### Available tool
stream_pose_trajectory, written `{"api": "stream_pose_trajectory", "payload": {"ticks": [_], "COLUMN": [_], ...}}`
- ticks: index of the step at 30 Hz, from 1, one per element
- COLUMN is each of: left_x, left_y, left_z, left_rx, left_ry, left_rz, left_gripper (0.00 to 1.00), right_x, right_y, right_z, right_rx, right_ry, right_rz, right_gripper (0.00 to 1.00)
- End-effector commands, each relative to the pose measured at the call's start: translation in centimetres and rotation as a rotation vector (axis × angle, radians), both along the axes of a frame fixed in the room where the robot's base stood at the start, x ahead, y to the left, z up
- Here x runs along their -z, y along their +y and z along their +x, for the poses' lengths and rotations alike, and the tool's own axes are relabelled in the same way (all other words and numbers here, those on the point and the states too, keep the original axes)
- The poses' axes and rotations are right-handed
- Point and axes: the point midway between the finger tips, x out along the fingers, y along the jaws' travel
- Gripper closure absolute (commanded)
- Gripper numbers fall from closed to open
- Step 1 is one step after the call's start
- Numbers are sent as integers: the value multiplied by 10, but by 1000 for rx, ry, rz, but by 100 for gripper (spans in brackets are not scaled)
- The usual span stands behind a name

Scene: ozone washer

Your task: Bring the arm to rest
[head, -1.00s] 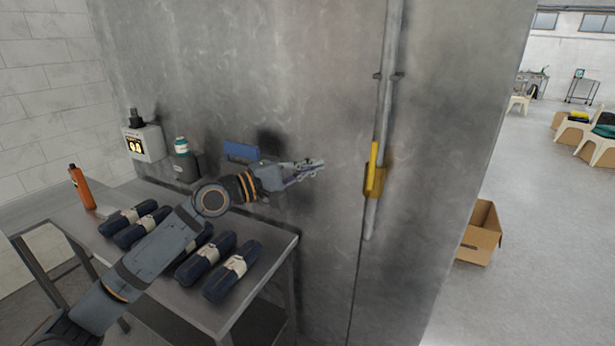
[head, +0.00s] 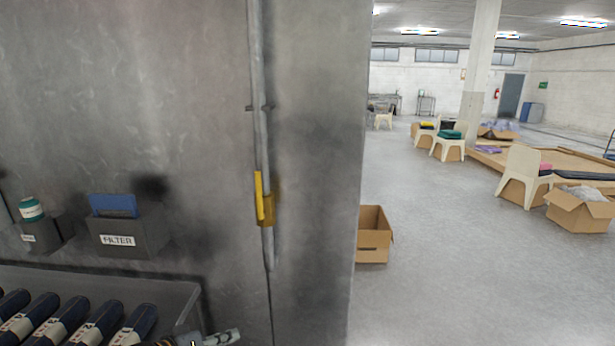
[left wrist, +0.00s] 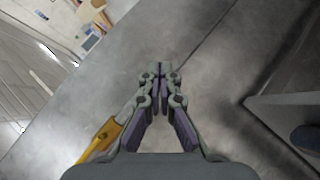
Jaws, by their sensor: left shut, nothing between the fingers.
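My left gripper (left wrist: 160,72) shows in the left wrist view with its fingers closed together and nothing between them. In the head view only the end of the left gripper (head: 228,337) shows at the bottom edge, low in front of the grey metal cabinet (head: 310,130). My right gripper is not in view.
A FILTER box (head: 125,240) and a teal-capped jar (head: 32,210) are by the cabinet wall. An open cardboard box (head: 373,240) stands right of the cabinet.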

Motion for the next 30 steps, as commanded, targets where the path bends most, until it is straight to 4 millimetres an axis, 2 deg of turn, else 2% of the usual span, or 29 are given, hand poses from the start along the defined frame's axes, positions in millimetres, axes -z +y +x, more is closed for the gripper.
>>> {"api": "stream_pose_trajectory", "payload": {"ticks": [1, 3, 6, 12, 16, 18, 24, 26, 29, 30], "left_x": [28, 60, 92, 129, 141, 170, 248, 275, 326, 349], "left_y": [-2, 4, 16, 44, 61, 64, 72, 74, 80, 82], "left_z": [-21, -47, -82, -151, -194, -183, -175, -176, -184, -190], "left_rx": [21, 51, 86, 149, 188, 191, 194, 195, 197, 199], "left_ry": [28, 68, 144, 325, 457, 459, 490, 501, 522, 532], "left_rz": [109, 271, 458, 718, 832, 830, 823, 822, 817, 815], "left_gripper": [100, 100, 100, 100, 100, 100, 100, 100, 100, 100], "right_x": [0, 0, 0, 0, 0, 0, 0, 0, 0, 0], "right_y": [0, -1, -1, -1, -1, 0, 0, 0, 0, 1], "right_z": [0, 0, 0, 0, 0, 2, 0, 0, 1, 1], "right_rx": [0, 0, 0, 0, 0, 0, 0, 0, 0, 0], "right_ry": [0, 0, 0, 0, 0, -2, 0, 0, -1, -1], "right_rz": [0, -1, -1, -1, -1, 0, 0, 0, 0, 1], "right_gripper": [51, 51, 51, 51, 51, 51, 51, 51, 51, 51]}}
